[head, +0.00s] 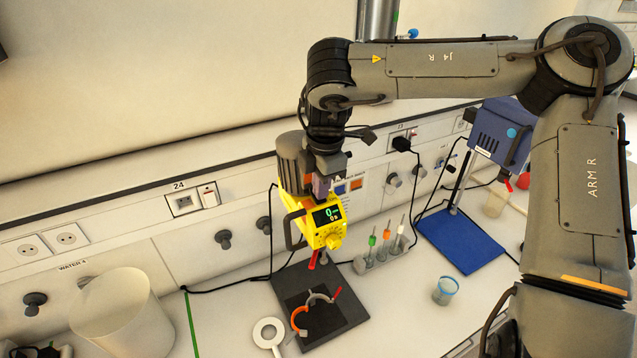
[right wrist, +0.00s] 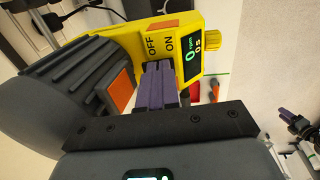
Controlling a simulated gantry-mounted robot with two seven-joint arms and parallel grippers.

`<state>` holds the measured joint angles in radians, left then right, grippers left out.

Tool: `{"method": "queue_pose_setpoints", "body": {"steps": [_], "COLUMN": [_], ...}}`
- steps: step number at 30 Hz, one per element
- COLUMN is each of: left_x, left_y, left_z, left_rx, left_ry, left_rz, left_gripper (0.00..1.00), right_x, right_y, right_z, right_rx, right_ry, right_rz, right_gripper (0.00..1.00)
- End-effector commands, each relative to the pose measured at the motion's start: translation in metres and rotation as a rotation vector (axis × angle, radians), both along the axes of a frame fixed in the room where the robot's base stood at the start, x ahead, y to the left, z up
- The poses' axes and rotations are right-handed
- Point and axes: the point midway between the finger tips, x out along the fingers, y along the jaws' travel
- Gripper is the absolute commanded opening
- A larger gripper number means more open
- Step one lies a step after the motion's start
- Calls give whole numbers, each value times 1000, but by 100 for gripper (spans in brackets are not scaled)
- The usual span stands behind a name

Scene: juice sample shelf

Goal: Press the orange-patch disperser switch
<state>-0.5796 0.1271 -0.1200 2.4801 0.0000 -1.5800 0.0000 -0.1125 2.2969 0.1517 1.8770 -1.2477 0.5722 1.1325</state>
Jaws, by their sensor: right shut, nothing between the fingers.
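The yellow disperser (head: 328,237) stands over a dark base plate, its dial and display facing forward. The display (right wrist: 194,62) reads 0 rpm and 0 s. OFF and ON are printed on the yellow face. My right gripper (right wrist: 158,72) is shut and empty, its purple fingertips right at the lettering. They hide the switch, and I cannot tell whether they touch it. In the head view my right gripper (head: 322,184) is above the disperser.
A blue-patch disperser (head: 495,140) stands at right over a blue base (head: 460,246). A white bucket (head: 122,318) is at left. The dark plate (head: 345,318) holds a clamp.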

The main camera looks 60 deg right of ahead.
Motion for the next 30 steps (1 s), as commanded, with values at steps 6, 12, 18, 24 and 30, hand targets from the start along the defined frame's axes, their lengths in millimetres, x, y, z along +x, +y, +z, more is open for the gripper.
{"method": "queue_pose_setpoints", "body": {"steps": [6,12,18,24,30], "left_x": [0,0,0,0,-1], "left_y": [0,-1,-3,-3,-3], "left_z": [0,3,20,28,15], "left_rx": [0,-3,-11,-14,-11], "left_ry": [0,0,1,-6,5], "left_rz": [-1,2,7,8,8], "left_gripper": [43,43,43,43,43], "right_x": [-2,-2,-4,-9,-12], "right_y": [1,0,0,-1,2], "right_z": [-2,2,24,52,92], "right_rx": [2,1,0,-3,-4], "right_ry": [6,4,1,-1,-2], "right_rz": [0,-1,-4,-10,-11], "right_gripper": [0,0,0,0,0]}}
